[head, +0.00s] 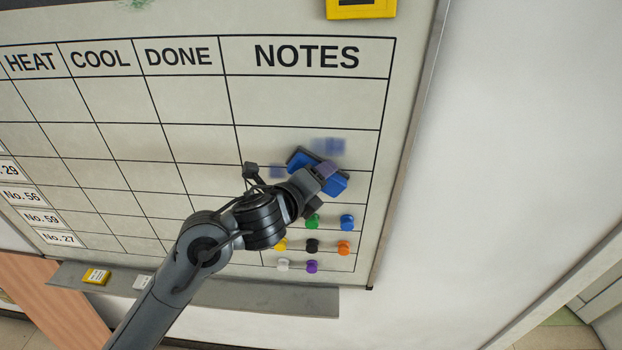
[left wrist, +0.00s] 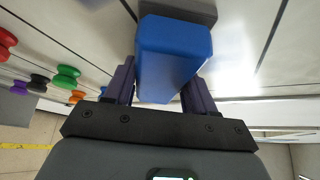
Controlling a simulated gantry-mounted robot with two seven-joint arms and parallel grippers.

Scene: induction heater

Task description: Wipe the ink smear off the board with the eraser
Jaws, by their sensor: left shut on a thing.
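The blue eraser (head: 336,186) is held by my left gripper (head: 322,174) at the NOTES column of the whiteboard (head: 300,105). In the left wrist view the fingers of my left gripper (left wrist: 160,85) are shut on both sides of the eraser (left wrist: 172,50), and its grey pad (left wrist: 190,10) faces the board. Whether the pad touches the board is hard to tell. My right gripper is not in view.
Several coloured magnets, including a green one (head: 313,221) and a blue one (head: 347,222), sit just below the eraser. A grey tray (head: 250,296) runs along the board's lower edge, with a yellow item (head: 96,276) on it. The upper NOTES cells are clear.

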